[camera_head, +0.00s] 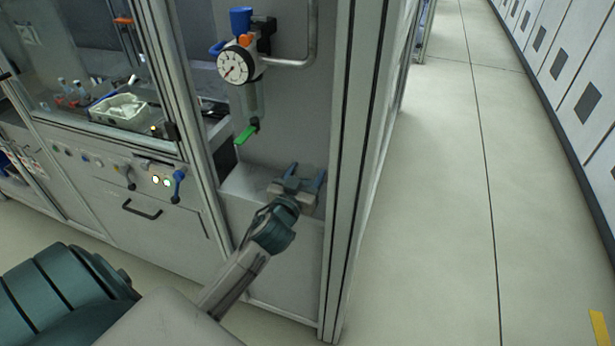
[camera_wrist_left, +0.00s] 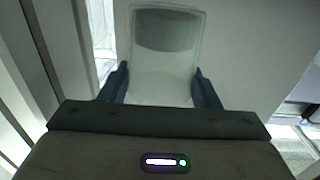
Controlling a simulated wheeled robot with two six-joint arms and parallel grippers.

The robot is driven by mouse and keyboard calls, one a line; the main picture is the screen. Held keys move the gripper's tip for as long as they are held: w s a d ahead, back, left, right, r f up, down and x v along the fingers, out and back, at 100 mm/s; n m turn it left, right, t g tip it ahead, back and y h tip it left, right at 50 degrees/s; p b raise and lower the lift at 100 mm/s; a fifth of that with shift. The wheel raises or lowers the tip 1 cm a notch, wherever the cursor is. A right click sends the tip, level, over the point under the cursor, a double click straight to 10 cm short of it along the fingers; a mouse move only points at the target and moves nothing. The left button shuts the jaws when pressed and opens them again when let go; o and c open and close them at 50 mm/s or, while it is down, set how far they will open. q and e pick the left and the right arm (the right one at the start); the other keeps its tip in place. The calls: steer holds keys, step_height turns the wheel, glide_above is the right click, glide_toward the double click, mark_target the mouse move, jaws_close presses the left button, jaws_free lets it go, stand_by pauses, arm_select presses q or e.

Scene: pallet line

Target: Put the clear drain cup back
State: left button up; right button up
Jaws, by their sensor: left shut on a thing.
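The clear drain cup (camera_wrist_left: 165,72) shows in the left wrist view as a see-through, pale vessel with a darker grey band near its far end. It sits between the two blue fingers of my left gripper (camera_wrist_left: 162,88), which is shut on it. In the head view my left gripper (camera_head: 306,178) is low in the bay beside the metal post, below the gauge and the green-handled valve. The cup is too faint to make out there. My right gripper is not in view.
Above the gripper are a round pressure gauge (camera_head: 236,66), a blue knob (camera_head: 241,19), a clear part (camera_head: 253,100) and a green valve handle (camera_head: 246,134). A metal post (camera_head: 346,160) stands close on the right. A glazed cabinet holds a white tray (camera_head: 118,107). The aisle floor is clear.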

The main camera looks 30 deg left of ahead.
mark_target(309, 177)
arm_select(q)
steer(key=shift+w+a, duration=0.3)
steer(key=shift+w, duration=0.35)
steer(key=shift+w+a+f, duration=0.1)
steer(key=shift+w+f, duration=0.1)
steer(key=shift+f, duration=1.65)
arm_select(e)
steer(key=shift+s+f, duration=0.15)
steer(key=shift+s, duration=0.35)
arm_select(q)
steer(key=shift+f, duration=0.1)
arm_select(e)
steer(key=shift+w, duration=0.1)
arm_select(q)
steer(key=o, duration=1.1)
steer(key=shift+c, duration=0.2)
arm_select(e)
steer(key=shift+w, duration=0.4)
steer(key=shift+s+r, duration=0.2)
